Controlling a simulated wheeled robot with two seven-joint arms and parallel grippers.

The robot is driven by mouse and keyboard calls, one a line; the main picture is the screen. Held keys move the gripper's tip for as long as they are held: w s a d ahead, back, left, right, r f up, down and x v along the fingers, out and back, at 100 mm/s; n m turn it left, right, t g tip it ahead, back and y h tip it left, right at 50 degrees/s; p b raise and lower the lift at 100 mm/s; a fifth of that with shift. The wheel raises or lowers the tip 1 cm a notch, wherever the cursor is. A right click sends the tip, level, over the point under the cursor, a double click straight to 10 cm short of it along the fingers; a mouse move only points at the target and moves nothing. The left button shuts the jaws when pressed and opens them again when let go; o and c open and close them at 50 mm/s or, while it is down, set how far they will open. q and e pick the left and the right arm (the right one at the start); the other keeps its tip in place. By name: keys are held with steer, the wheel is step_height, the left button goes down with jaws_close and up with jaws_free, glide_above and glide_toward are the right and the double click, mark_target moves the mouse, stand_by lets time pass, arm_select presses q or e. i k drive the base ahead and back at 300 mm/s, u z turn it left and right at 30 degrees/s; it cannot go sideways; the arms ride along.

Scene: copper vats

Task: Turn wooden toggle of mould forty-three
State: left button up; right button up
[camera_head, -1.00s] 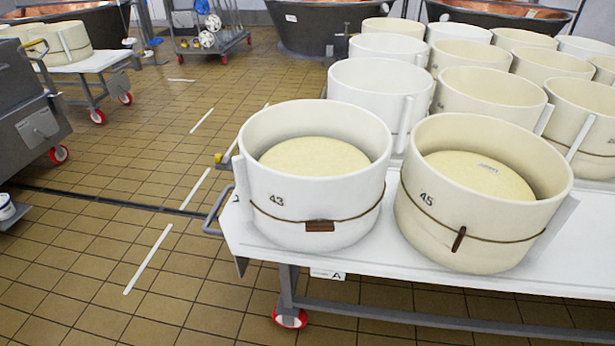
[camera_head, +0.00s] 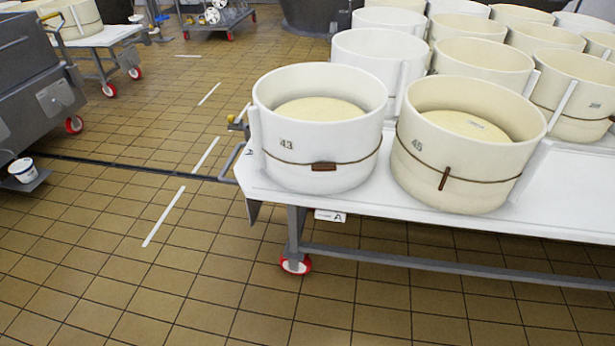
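Mould forty-three (camera_head: 285,165) is a white round hoop marked 43, standing upright on the near left corner of the white table with a pale cheese inside. A dark cord runs around it. Its brown wooden toggle (camera_head: 324,166) lies level on the cord at the front of the mould. Mould forty-five (camera_head: 425,180) stands to its right, cream-coloured, with its own wooden toggle (camera_head: 444,179) steeply tilted, nearly upright. Neither of my grippers shows in the view.
The wheeled white table (camera_head: 560,200) carries several more moulds behind these two. A grey handle (camera_head: 232,163) sticks out at its left end. A grey machine (camera_head: 35,90) stands far left.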

mark_target(316, 167)
steer(key=u, duration=0.85)
steer(key=i, duration=0.6)
steer(key=z, duration=0.2)
